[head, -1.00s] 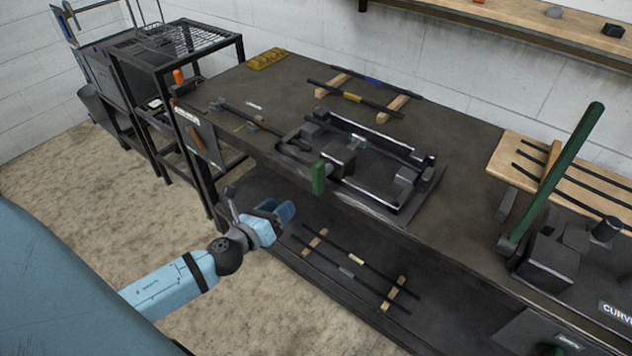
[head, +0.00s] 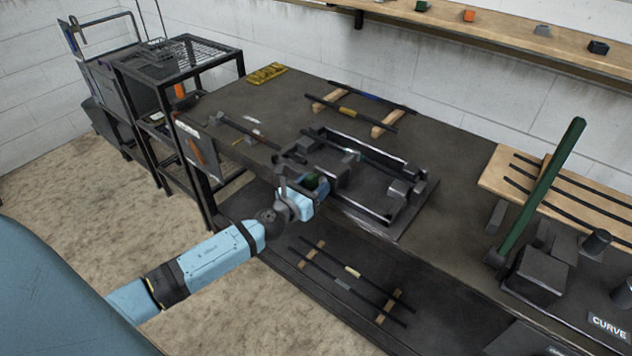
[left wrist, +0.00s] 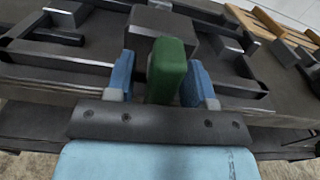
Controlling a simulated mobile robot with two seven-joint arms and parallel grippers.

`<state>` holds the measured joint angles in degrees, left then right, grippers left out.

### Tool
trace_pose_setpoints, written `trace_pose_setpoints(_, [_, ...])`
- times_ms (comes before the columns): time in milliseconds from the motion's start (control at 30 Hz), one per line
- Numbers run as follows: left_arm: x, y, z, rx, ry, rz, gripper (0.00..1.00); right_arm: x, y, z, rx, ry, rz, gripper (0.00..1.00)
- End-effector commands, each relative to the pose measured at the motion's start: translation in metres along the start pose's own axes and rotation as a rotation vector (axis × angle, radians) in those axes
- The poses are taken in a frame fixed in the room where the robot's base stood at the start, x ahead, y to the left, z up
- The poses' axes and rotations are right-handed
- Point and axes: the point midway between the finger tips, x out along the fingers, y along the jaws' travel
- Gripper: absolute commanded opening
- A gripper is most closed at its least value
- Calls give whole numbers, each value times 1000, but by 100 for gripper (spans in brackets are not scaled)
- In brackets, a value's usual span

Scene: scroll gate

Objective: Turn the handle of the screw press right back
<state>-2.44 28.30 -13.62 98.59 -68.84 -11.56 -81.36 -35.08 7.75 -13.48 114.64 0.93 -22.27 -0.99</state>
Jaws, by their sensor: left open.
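The screw press (head: 372,190) is a dark metal frame with blocks and rails at the front edge of the workbench. Its green handle (left wrist: 167,70) stands between the two blue fingers of my left gripper (left wrist: 165,80) in the left wrist view. The fingers are open, with a small gap visible on each side of the handle. In the head view my left gripper (head: 312,190) is at the press's near left side and hides most of the green handle (head: 312,181). My right gripper is not in view.
A tall green lever (head: 545,185) rises from a bending tool marked CURVE at the right. Rods lie on wooden strips (head: 385,125) behind the press and on the lower shelf (head: 320,265). A black wire rack (head: 185,60) stands left of the workbench (head: 450,190).

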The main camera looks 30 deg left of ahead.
Motion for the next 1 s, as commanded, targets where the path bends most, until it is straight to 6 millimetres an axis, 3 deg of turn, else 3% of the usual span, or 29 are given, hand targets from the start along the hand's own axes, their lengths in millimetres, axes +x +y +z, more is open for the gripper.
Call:
trace_pose_setpoints(400, [9, 0, 0, -1, 0, 0, 49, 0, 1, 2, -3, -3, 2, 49])
trace_pose_setpoints(600, [9, 0, 0, -1, 0, 0, 3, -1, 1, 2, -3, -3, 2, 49])
trace_pose_setpoints(633, [9, 0, 0, -1, 0, 0, 0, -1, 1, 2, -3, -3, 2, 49])
trace_pose_setpoints(1000, [9, 1, -1, -56, 0, 1, 0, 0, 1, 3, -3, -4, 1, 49])
